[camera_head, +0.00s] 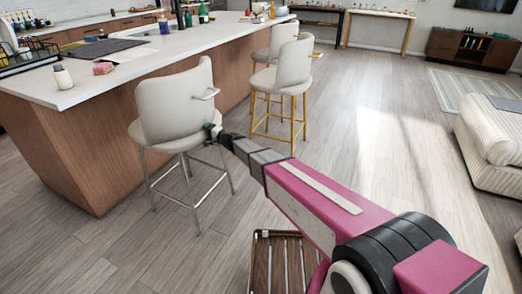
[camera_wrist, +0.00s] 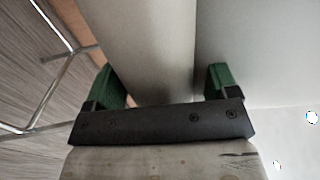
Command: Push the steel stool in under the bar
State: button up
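The steel stool (camera_head: 175,104) stands at the near end of the island bar, at left in the head view. It has a pale upholstered back, a round seat and thin steel legs with a footrest. Its seat is beside the bar's side, under or close to the counter edge. My gripper (camera_head: 213,129) is at the right side of the stool, by the lower back and seat edge. In the wrist view my gripper (camera_wrist: 160,88) has its green fingers spread apart, with pale stool surfaces filling the space between and beyond them. Whether they touch is unclear.
The bar (camera_head: 105,150) has a pale countertop with a bottle (camera_head: 62,77) and a sponge (camera_head: 103,68). Two brass-legged stools (camera_head: 292,72) stand farther along it. A slatted wooden piece (camera_head: 280,262) is in the foreground. A sofa (camera_head: 490,140) is at right. The central floor is clear.

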jog(key=o, duration=1.7)
jog(key=shift+d+f, duration=0.1)
jog(key=s+d+f+n+g+h, duration=0.1)
jog(key=s+d+h, duration=0.4)
jog(key=d, duration=1.2)
jog(key=s+d+f+n+g+h, duration=0.2)
jog(key=s+d+g+h, duration=0.2)
jog(key=s+d, duration=0.9)
jog(key=s+d+f+n+g+h, duration=0.1)
jog(key=s+d+h, duration=0.6)
jog(key=d, duration=1.5)
jog(key=shift+s+f+n+g, duration=0.2)
jog(key=shift+s+g, duration=0.15)
jog(key=shift+s, duration=0.45)
jog(key=shift+s+f+n+g, duration=0.2)
jog(key=shift+s+g, duration=0.15)
jog(key=shift+s, duration=0.45)
